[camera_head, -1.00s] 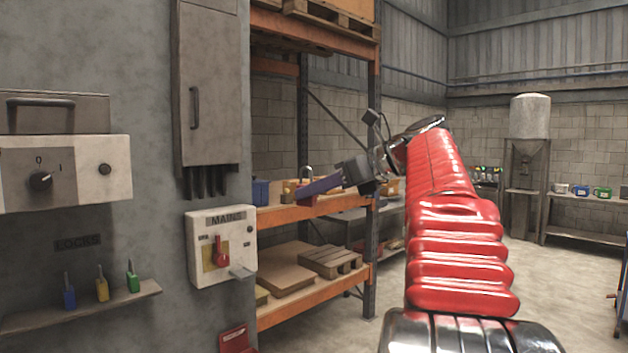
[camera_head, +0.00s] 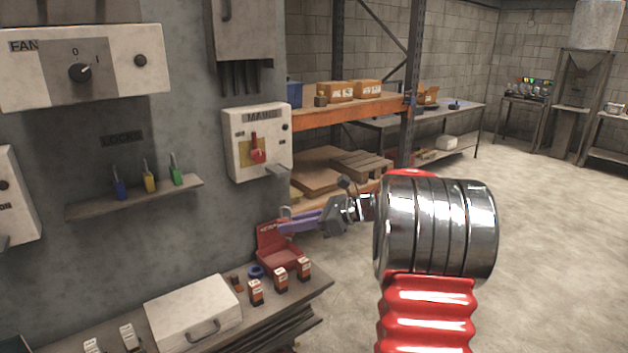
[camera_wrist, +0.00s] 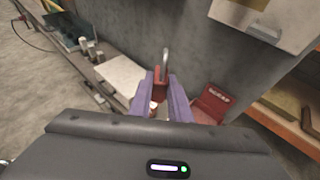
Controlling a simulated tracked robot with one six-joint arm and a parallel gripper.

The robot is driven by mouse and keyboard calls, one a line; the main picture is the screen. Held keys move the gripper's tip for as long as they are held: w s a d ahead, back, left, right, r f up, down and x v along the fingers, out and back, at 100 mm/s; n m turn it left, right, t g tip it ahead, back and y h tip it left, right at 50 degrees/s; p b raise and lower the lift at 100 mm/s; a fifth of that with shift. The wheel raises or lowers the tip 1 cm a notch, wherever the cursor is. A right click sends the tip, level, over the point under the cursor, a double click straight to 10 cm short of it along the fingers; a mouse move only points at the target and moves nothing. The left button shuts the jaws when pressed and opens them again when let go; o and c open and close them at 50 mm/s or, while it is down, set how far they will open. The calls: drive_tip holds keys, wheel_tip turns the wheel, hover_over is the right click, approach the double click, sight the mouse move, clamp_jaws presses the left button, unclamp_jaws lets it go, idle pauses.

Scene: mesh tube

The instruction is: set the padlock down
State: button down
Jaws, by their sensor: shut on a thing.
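My gripper (camera_head: 284,224), with purple fingers, is shut on a red padlock. In the wrist view the padlock (camera_wrist: 160,77) sits between the fingertips (camera_wrist: 160,84), its grey shackle pointing up. In the head view the padlock is small and mostly hidden by the fingers; only its shackle (camera_head: 285,211) shows clearly. The gripper is in the air, and in the head view it overlaps the top of an open red box (camera_head: 283,257) on the bench. The box also shows in the wrist view (camera_wrist: 210,105), right of the fingers.
The bench (camera_head: 310,285) holds several small red-and-white boxes (camera_head: 281,279), a blue ring (camera_head: 256,272) and a white case (camera_head: 195,312). A wall ledge (camera_head: 135,197) carries blue, yellow and green padlocks. The MAINS switch box (camera_head: 257,145) is on the wall. An orange shelf (camera_head: 350,110) stands behind.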

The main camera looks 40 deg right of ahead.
drive_tip(key=s+a+f+n+g+y, duration=0.1)
drive_tip(key=s+a+f, duration=0.1)
drive_tip(key=a+f, duration=1)
drive_tip(key=s+a+f+n+g+y, duration=0.1)
drive_tip(key=s+a+f+n, duration=0.1)
drive_tip(key=a+f, duration=1)
wheel_tip(320, 180, down, 3)
drive_tip(key=shift+s+a+r+g, duration=0.2)
drive_tip(key=shift+s+g, duration=0.1)
drive_tip(key=shift+s, duration=0.25)
